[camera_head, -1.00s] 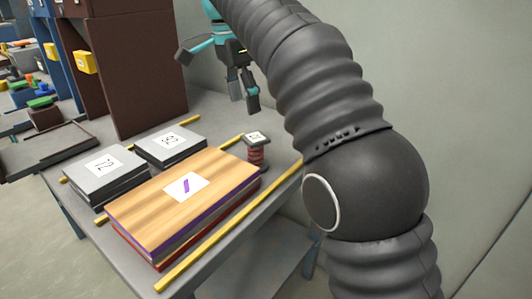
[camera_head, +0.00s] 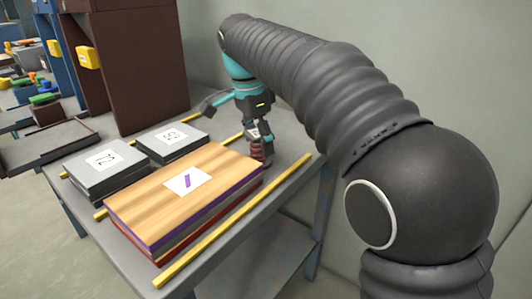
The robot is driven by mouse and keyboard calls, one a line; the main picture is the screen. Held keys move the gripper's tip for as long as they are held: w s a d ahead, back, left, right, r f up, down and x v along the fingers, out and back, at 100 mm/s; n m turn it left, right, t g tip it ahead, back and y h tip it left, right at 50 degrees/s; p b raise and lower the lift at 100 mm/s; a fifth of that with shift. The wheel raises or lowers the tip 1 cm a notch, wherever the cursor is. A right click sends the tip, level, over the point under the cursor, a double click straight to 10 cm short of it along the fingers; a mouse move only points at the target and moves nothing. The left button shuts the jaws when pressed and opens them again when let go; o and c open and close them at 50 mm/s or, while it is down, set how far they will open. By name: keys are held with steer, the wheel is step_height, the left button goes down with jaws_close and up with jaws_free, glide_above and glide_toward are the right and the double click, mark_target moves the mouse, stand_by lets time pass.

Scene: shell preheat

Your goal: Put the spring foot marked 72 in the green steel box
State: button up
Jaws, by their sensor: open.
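A small spring foot (camera_head: 257,145) with reddish coils stands upright on the grey table, at the far right corner of the wooden-topped stack. Its top label is partly covered by my gripper, and I cannot read its number. My gripper (camera_head: 261,143) is open and lowered at the spring foot, with fingers close beside it. I cannot tell whether they touch it. I cannot make out a green steel box in this view.
A grey block with a label like 72 (camera_head: 105,168) and another labelled block (camera_head: 172,141) lie left of the wooden-topped stack (camera_head: 185,200). Yellow strips (camera_head: 235,222) edge the table (camera_head: 135,265). A brown cabinet (camera_head: 130,70) stands behind, with an empty shallow tray (camera_head: 45,143) at left.

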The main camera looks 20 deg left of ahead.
steer(key=shift+f, duration=0.6)
jaws_close()
steer(key=shift+r, duration=0.1)
